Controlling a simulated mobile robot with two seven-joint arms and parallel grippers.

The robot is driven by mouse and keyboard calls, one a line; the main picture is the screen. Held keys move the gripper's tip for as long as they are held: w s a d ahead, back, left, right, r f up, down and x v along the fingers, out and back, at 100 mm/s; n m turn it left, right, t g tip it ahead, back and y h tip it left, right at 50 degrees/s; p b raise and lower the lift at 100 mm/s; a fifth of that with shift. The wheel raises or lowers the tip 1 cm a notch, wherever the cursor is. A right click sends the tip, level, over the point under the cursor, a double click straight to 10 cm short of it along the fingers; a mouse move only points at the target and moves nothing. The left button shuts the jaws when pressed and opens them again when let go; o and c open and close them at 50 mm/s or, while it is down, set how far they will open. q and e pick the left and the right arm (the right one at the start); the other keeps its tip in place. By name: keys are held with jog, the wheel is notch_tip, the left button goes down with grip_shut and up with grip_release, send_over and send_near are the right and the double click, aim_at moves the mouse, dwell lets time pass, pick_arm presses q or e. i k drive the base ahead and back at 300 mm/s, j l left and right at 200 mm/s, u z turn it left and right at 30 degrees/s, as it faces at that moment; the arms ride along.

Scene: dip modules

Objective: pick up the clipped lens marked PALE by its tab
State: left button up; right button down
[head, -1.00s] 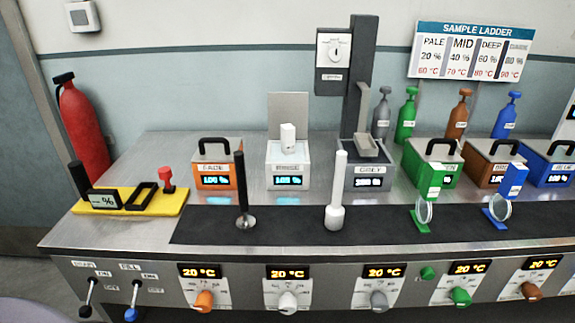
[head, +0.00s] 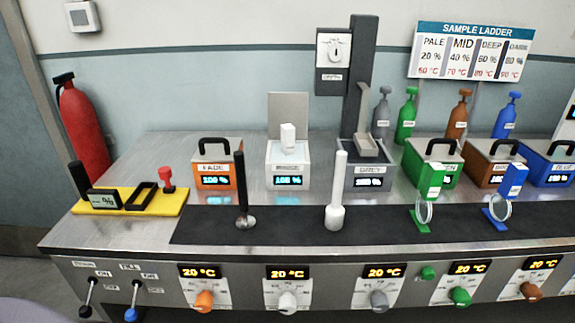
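Two clipped lenses stand on the black mat at the right in the head view. One clear round lens (head: 425,212) has a green foot and a green block-shaped tab (head: 432,181) above it. The other lens (head: 499,208) has a blue foot and a blue tab (head: 513,180). Each tab bears a small white label, too small to read, so I cannot tell which is marked PALE. The sample ladder sign (head: 472,52) on the wall lists PALE as 20 % and 60 °C. Neither of my grippers is in view.
A black-handled stick (head: 241,190) and a white one (head: 337,195) stand on the mat (head: 285,228). Behind are the orange (head: 214,178), white, grey, green, brown and blue modules. A yellow tray (head: 130,209) is at left. Knobs line the counter's front.

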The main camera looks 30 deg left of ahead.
aim_at(288, 132)
jog(key=k+j+z, duration=0.2)
jog(key=j, duration=0.2)
jog(key=j+z, duration=0.15)
jog(key=j, duration=0.25)
jog(key=k+j+z, duration=0.2)
jog(key=j, duration=0.15)
jog(key=k+j+z, duration=0.2)
jog(key=j, duration=0.15)
jog(key=i, duration=0.1)
